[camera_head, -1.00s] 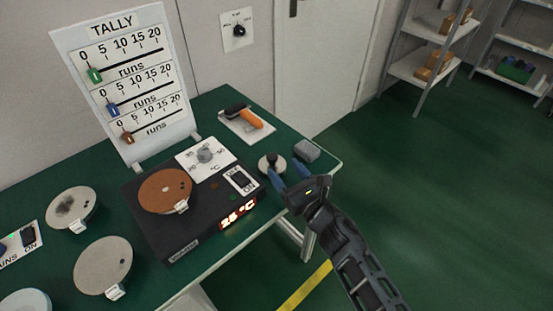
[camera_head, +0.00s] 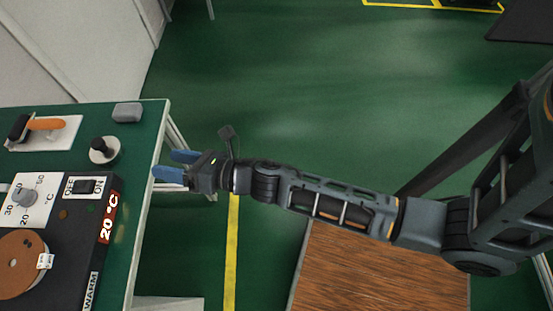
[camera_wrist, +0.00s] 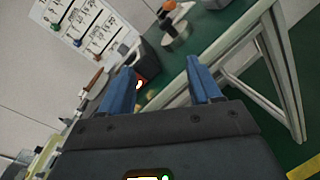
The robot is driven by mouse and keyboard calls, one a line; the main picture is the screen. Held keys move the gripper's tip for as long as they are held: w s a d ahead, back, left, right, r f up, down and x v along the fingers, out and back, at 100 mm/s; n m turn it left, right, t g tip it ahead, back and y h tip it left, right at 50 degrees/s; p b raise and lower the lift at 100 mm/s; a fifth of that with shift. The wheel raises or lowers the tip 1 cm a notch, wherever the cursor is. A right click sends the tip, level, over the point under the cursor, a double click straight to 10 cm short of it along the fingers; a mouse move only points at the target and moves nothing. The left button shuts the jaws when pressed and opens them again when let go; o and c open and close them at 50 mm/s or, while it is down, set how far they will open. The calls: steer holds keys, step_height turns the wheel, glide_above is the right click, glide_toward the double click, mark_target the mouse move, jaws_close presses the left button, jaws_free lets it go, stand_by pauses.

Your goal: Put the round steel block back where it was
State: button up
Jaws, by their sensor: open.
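A round steel block with a black knob (camera_head: 103,151) stands upright on the green table (camera_head: 140,125), near its edge, in the head view. What looks like the same block (camera_wrist: 176,30) shows past my fingers in the wrist view, small and partly unclear. My gripper (camera_head: 166,166) is open and empty, with blue fingers, to the right of the block and just beyond the table edge. It does not touch the block. Its two fingers (camera_wrist: 160,70) stand apart in the wrist view with nothing between them.
A grey rounded block (camera_head: 127,112) lies behind the steel block. The black warming plate (camera_head: 72,255), with a brown disc (camera_head: 20,262) and a 20 °C display (camera_head: 107,217), is in front of it. An orange-handled tool (camera_head: 42,124) lies on a white board. Open floor is right of the table.

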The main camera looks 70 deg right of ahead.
steer(key=s+r+m+g, duration=0.1)
steer(key=s+r+m, duration=0.4)
steer(key=s+m, duration=0.4)
steer(key=s+r+m+g+h, duration=0.1)
steer(key=s+r+m, duration=0.4)
steer(key=s+m, duration=0.5)
steer(key=s+r+m, duration=0.5)
steer(key=s+m, duration=0.5)
steer(key=m, duration=0.1)
steer(key=shift+s+a+g+h, duration=0.2)
steer(key=shift+g+h, duration=0.1)
steer(key=shift+g, duration=0.1)
